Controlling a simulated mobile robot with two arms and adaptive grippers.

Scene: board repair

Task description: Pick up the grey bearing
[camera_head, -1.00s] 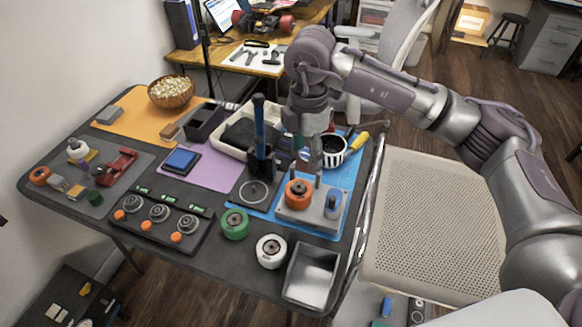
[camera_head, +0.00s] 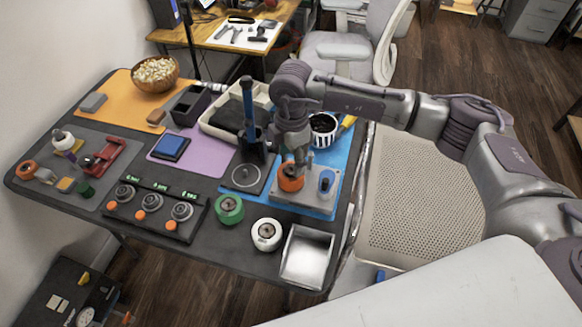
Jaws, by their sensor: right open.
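My right gripper (camera_head: 298,160) is open and points down at the orange wheel (camera_head: 290,184). Its fingertips are at or just above the wheel's top; I cannot tell whether they touch it. The wheel sits on the grey fixture block (camera_head: 301,199), beside a blue cylinder (camera_head: 326,181) on the same block. I cannot make out the grey bearing for certain; the gripper covers the wheel's centre. A green wheel (camera_head: 229,209) and a white wheel (camera_head: 267,234) lie in front, with dark centres. My left gripper is not in view.
A tall dark press with a blue handle (camera_head: 248,95) stands left of the gripper. A striped cup (camera_head: 323,130) is close behind it. An empty metal tray (camera_head: 308,256) is at the table's front right corner. A dark box with several dials (camera_head: 154,207) lies left.

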